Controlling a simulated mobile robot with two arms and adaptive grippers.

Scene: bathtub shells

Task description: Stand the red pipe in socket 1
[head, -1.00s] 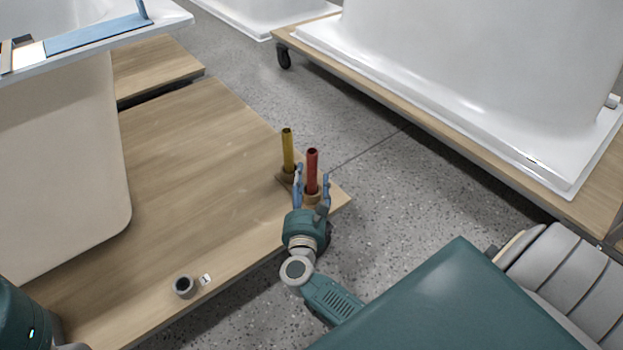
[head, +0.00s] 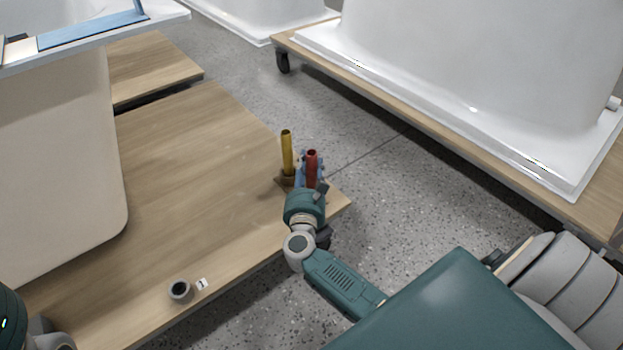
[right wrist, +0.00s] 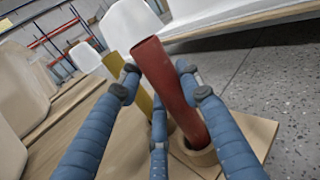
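The red pipe (head: 312,163) stands upright in a round wooden holder at the platform's right corner. It also shows in the right wrist view (right wrist: 172,85), its foot inside the holder's ring (right wrist: 200,152). My right gripper (head: 311,172) has its blue fingers on both sides of the pipe. In the right wrist view the fingertips (right wrist: 160,80) lie close beside it; I cannot tell whether they press on it. Socket 1 (head: 180,290), a grey ring with a dark hole, is empty at the platform's front edge, beside a white tag (head: 202,284). My left gripper is out of view.
A yellow pipe (head: 287,150) stands in a holder close left of the red one. A bathtub shell (head: 60,170) stands on the left of the wooden platform (head: 190,180). Another tub on a wheeled board (head: 420,104) is beyond. The platform's middle is clear.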

